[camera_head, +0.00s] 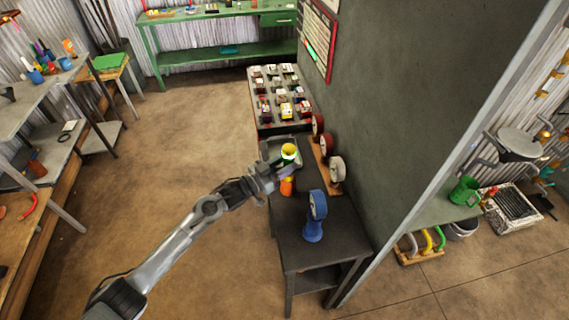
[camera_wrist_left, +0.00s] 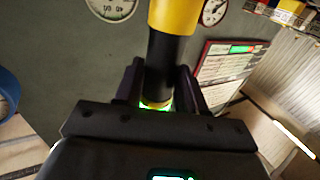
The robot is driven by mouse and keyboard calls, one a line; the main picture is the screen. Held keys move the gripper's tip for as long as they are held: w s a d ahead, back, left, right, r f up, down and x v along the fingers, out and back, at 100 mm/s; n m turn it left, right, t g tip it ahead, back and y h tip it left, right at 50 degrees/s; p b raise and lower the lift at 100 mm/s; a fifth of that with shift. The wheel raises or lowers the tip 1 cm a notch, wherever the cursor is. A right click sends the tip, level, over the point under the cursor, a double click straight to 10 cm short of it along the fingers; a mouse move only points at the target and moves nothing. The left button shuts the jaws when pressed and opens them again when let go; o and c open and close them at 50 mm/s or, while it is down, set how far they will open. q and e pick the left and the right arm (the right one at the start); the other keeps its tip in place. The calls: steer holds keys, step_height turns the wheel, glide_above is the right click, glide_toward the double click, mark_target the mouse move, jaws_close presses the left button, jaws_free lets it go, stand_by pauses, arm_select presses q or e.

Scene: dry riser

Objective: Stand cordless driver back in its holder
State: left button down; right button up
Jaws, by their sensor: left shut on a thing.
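The cordless driver is yellow at its top (camera_head: 289,150) and orange at its lower end. My left gripper (camera_head: 277,174) is shut on it and holds it roughly upright at the left edge of the dark table (camera_head: 325,248). In the left wrist view, its yellow and black body (camera_wrist_left: 172,18) rises between the two fingers of my left gripper (camera_wrist_left: 165,88), with a bright green patch low between them. A grey tray-like piece (camera_head: 294,167) lies just behind the driver; I cannot tell whether it is the holder. My right gripper is not in view.
A blue round-headed stand (camera_head: 314,222) is on the dark table, right of the driver. A rack of small boxes (camera_head: 278,92) stands behind.

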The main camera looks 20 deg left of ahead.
arm_select(q)
steer(key=shift+f+b, duration=0.35)
steer(key=shift+f, duration=0.1)
steer(key=c, duration=0.6)
jaws_free()
steer(key=shift+f, duration=0.15)
